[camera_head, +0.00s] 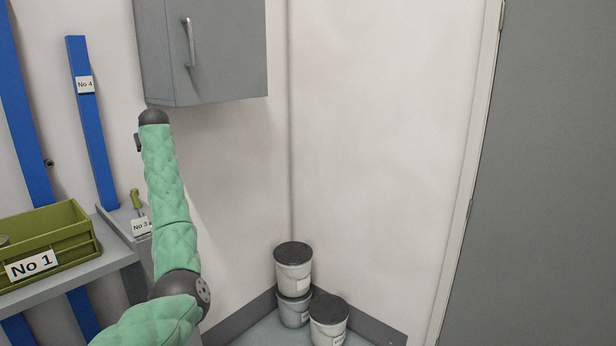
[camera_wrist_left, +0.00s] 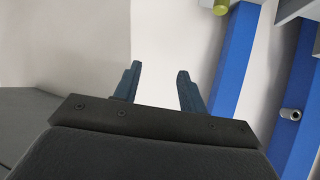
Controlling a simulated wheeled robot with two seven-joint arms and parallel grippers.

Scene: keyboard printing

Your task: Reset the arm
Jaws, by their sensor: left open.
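My left arm (camera_head: 170,222), in a green quilted sleeve, reaches up from the bottom of the head view toward the grey wall cabinet. Its gripper is hidden from the head view behind the arm's dark end. In the left wrist view my left gripper (camera_wrist_left: 157,90) shows two dark blue fingers held apart with nothing between them. A white wall lies behind the fingers. My right gripper is in neither view.
A grey wall cabinet (camera_head: 222,50) hangs just above the arm's end. A green crate (camera_head: 75,240) labelled No 1 stands on a grey shelf (camera_head: 115,262) at left. Blue posts (camera_head: 92,130) line the wall. Several lidded buckets (camera_head: 293,275) fill the corner. A grey door (camera_head: 550,180) is at right.

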